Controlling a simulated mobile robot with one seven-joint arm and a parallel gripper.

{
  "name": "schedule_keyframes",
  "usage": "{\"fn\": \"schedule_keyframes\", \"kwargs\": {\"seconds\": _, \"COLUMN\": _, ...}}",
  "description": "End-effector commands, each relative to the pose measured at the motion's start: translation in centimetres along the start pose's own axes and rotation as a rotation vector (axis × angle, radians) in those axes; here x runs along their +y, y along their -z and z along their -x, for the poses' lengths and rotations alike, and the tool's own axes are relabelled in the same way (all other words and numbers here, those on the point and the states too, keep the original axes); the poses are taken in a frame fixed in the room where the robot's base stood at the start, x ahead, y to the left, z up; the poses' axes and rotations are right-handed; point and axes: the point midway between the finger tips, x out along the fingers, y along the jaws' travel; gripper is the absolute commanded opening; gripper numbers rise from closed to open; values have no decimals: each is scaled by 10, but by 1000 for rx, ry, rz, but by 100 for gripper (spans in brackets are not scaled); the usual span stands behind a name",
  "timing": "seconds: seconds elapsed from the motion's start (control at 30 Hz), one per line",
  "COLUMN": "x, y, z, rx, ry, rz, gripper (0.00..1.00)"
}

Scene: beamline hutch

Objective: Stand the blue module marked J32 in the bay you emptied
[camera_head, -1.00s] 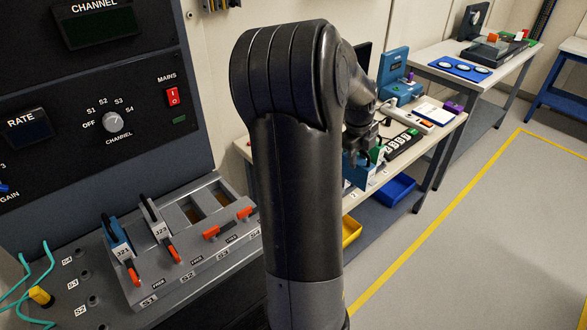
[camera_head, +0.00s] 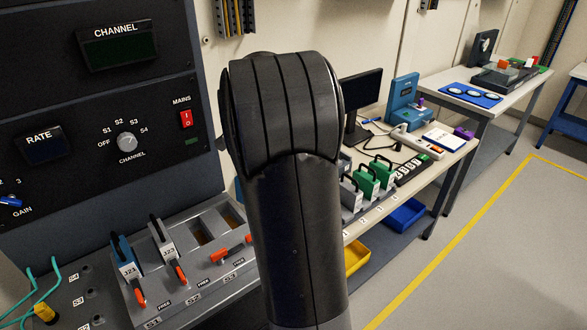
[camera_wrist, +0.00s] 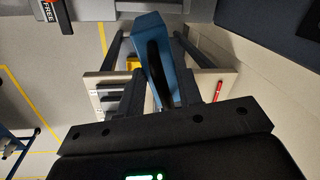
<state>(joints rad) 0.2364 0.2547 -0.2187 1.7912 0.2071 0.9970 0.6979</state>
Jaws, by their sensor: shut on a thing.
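A blue module (camera_wrist: 150,35) with a black handle is held in my gripper (camera_wrist: 160,86), shut on it in the wrist view; its label is not readable. In the head view my arm hides the gripper and this module. The sloped bay rack (camera_head: 185,292) has a blue module J21 (camera_head: 125,258) standing in S1 and a grey module J23 (camera_head: 163,245) in S2. The S3 bay (camera_head: 199,237) is empty, its orange lever (camera_head: 232,248) across the front. The bay to its right (camera_head: 231,215) looks empty, but my arm partly covers that end of the rack.
The instrument panel (camera_head: 100,110) rises behind the rack. Teal cables (camera_head: 35,275) lie at its left. Open floor (camera_head: 460,250) lies right.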

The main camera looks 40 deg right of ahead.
Motion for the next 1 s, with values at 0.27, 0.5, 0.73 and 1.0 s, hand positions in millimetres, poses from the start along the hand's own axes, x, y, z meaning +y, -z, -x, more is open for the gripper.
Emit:
{"fn": "schedule_keyframes", "kwargs": {"seconds": 0.27, "x": -61, "y": -83, "z": 15, "rx": -99, "ry": 12, "rz": 592, "gripper": 1}}
{"fn": "schedule_keyframes", "kwargs": {"seconds": 0.5, "x": -87, "y": -139, "z": 25, "rx": -160, "ry": 17, "rz": 934, "gripper": 1}}
{"fn": "schedule_keyframes", "kwargs": {"seconds": 0.73, "x": -88, "y": -151, "z": 22, "rx": -157, "ry": 7, "rz": 912, "gripper": 1}}
{"fn": "schedule_keyframes", "kwargs": {"seconds": 1.0, "x": -77, "y": -140, "z": 4, "rx": -101, "ry": -11, "rz": 590, "gripper": 1}}
